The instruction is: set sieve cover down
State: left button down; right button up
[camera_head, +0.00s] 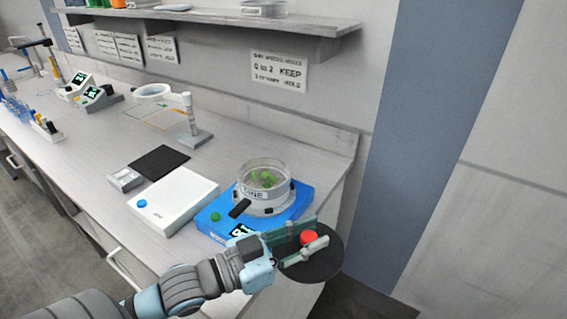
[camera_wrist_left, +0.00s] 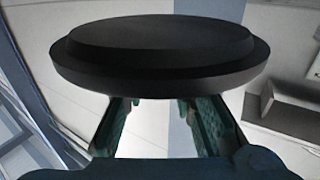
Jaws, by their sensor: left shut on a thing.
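The sieve cover (camera_head: 327,262) is a dark round disc with a red knob (camera_head: 308,238) on top. My left gripper (camera_head: 305,243) is shut on the knob and holds the cover in the air, past the right end of the bench. The cover's dark stepped disc fills the upper part of the left wrist view (camera_wrist_left: 160,50), above the two green fingers. The sieve (camera_head: 264,185) is a clear-walled round dish with green pieces inside. It is uncovered and stands on a blue device (camera_head: 215,222) with a green knob and a small display. My right gripper is not in view.
A white box (camera_head: 175,203) with a blue button is left of the blue device. A black mat (camera_head: 159,161) and a small grey box (camera_head: 124,180) lie behind it. A magnifier stand (camera_head: 194,135) is farther back. A shelf (camera_head: 230,22) overhangs the bench.

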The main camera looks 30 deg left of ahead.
pick_arm(q)
jog(key=w+a+r+n+t+y, duration=0.1)
jog(key=w+a+r+n+y, duration=0.3)
jog(key=r, duration=0.8)
jog(key=w+a+r+m+t, duration=0.1)
jog(key=w+r, duration=0.5)
jog(key=r, duration=0.6)
jog(key=w+a+r+n+y, duration=0.2)
jog(key=a+r+n+y, duration=0.15)
jog(key=a, duration=0.25)
jog(key=a+f+n+y, duration=0.3)
jog(key=a+f+y, duration=0.3)
jog(key=a, duration=0.3)
jog(key=shift+w+g+y, duration=0.4)
jog(key=shift+y, duration=0.15)
jog(key=shift+d+f, duration=0.1)
